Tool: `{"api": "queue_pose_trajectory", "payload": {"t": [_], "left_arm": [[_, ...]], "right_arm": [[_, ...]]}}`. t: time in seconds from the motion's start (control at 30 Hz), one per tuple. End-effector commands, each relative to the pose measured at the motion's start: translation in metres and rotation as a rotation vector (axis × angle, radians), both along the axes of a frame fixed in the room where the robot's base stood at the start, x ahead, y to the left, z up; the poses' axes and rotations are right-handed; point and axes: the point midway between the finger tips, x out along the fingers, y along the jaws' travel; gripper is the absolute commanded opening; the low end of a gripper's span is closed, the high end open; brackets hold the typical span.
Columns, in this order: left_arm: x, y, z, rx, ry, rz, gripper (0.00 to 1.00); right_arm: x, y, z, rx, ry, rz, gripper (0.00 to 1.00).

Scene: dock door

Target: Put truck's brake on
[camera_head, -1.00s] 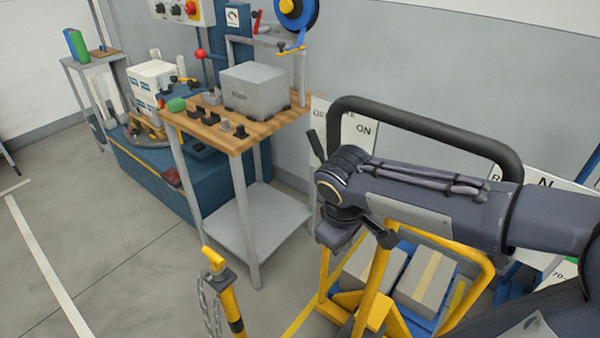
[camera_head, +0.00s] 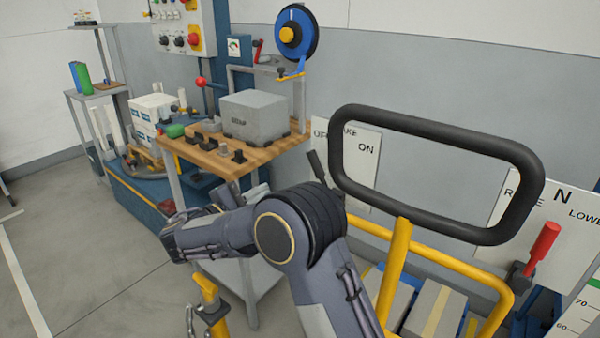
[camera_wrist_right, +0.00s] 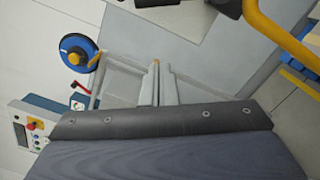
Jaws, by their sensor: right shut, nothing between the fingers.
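The truck has a yellow frame (camera_head: 397,262) and a black loop handle (camera_head: 440,140) at the right of the head view. A short black brake lever (camera_head: 316,166) leans up and left in front of a white sign (camera_head: 360,165) reading OFF, BRAKE and ON, partly covered by the handle. It stands nearer the OFF side. My right gripper (camera_head: 226,192) is in front of the wooden bench, left of the lever and apart from it, mostly hidden by my arm. In the right wrist view its fingers (camera_wrist_right: 162,72) are shut and empty. My left gripper is out of view.
A bench (camera_head: 212,158) with a grey box (camera_head: 253,117) stands behind my right gripper. A red-handled lever (camera_head: 542,246) stands by the RAISE, N, LOWER sign at right. A yellow post (camera_head: 209,300) with a chain is below my forearm. Floor at left is clear.

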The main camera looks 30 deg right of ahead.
Motion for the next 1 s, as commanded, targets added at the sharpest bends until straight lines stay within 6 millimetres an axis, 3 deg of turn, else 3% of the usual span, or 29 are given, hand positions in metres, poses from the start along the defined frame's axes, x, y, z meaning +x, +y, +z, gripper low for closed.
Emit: {"api": "queue_pose_trajectory", "payload": {"t": [0.27, 0.7, 1.0], "left_arm": [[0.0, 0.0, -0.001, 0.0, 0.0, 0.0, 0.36], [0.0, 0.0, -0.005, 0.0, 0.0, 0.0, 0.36], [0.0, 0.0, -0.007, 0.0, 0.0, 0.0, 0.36]], "right_arm": [[0.004, -0.012, -0.001, 0.004, 0.002, -0.003, 0.0], [0.033, -0.096, 0.001, 0.004, 0.002, -0.004, 0.0], [0.008, -0.114, 0.02, 0.003, 0.002, -0.001, 0.0]]}}
